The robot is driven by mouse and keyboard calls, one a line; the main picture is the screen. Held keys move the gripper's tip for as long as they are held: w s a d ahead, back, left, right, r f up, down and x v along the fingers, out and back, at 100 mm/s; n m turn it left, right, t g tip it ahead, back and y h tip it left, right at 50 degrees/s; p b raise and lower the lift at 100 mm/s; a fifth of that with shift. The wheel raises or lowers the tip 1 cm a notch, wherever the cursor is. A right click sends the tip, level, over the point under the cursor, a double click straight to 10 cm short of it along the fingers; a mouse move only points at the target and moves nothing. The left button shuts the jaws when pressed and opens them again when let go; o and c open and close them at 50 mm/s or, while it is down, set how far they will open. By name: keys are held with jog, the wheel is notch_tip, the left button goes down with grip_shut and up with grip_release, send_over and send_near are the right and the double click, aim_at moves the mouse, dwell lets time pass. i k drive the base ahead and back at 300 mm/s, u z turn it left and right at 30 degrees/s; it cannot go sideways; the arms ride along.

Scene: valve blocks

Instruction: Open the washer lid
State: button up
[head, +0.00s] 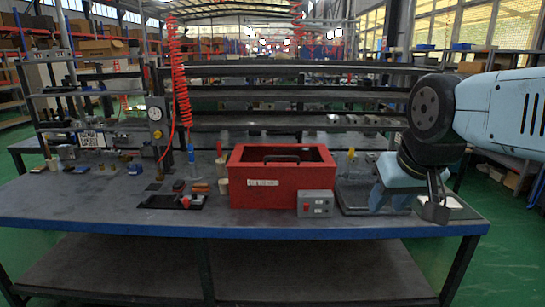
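The washer appears to be the red box (260,196) near the front middle of the workbench, with a white label on its front. A dark handle (281,158) lies across its top, inside the raised red rim. The lid looks closed, though its edges are hard to make out. A grey control box with red buttons (315,203) stands at the box's front right corner. My gripper (435,207) hangs at the right end of the bench, pointing down, well to the right of the red box and apart from it. Its finger gap is not clear, and I see nothing held.
The workbench (120,208) has a blue front edge. A gauge stand (156,120) and small parts fill its left side. A red coiled hose (180,75) hangs left of the box. A dark tray (358,190) lies between the box and my gripper. Shelves stand behind.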

aim_at(234, 162)
jog(key=z, duration=0.15)
jog(key=i, duration=0.9)
jog(key=u, duration=0.05)
